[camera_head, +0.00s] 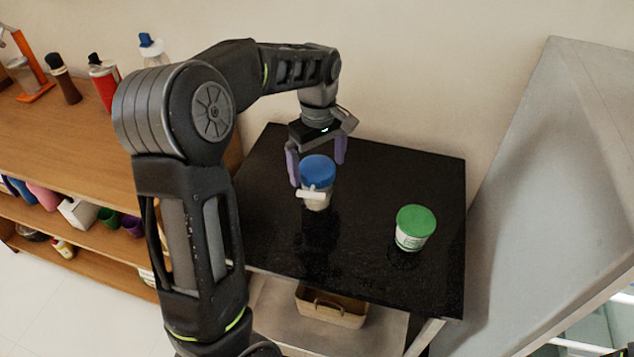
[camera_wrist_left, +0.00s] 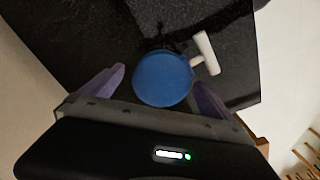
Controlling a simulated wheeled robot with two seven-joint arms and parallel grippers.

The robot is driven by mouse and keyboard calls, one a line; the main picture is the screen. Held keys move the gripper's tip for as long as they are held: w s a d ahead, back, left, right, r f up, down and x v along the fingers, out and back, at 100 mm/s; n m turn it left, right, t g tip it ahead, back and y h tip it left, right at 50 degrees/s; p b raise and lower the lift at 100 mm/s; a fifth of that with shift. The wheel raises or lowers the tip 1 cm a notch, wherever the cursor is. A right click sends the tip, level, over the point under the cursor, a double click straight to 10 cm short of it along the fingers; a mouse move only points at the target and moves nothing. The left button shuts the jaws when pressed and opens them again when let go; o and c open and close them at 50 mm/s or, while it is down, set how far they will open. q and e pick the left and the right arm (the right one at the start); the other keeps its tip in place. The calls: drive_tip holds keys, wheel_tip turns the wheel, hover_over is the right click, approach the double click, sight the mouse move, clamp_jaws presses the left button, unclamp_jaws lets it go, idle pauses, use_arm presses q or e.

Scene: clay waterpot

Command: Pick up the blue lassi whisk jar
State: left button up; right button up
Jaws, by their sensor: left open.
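The blue lassi whisk jar (camera_head: 317,171) has a blue lid, a pale body and a white handle at its side, and stands upright on the black table. In the left wrist view its blue lid (camera_wrist_left: 163,78) lies between and slightly beyond the fingers, with the white handle pointing to the upper right. My left gripper (camera_head: 317,166) is open, pointing down, with one purple finger on each side of the lid. It also shows open in the left wrist view (camera_wrist_left: 160,88). I cannot tell whether a finger touches the jar. My right gripper is not in view.
A green-lidded jar (camera_head: 412,228) stands to the right on the black table (camera_head: 374,185). A wooden shelf (camera_head: 50,123) with several bottles is at the left, and a grey sloping panel (camera_head: 540,150) at the right. A brown basket (camera_head: 331,307) sits below the table.

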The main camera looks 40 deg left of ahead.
use_arm(q)
drive_tip(key=shift+s+f+p, duration=0.15)
drive_tip(key=shift+f+p, duration=0.25)
drive_tip(key=shift+f, duration=2.25)
drive_tip(key=c, duration=1.9)
drive_tip(key=shift+o, duration=0.2)
drive_tip(key=shift+r, duration=0.1)
wheel_tip(320, 180, up, 10)
drive_tip(key=shift+b, duration=0.3)
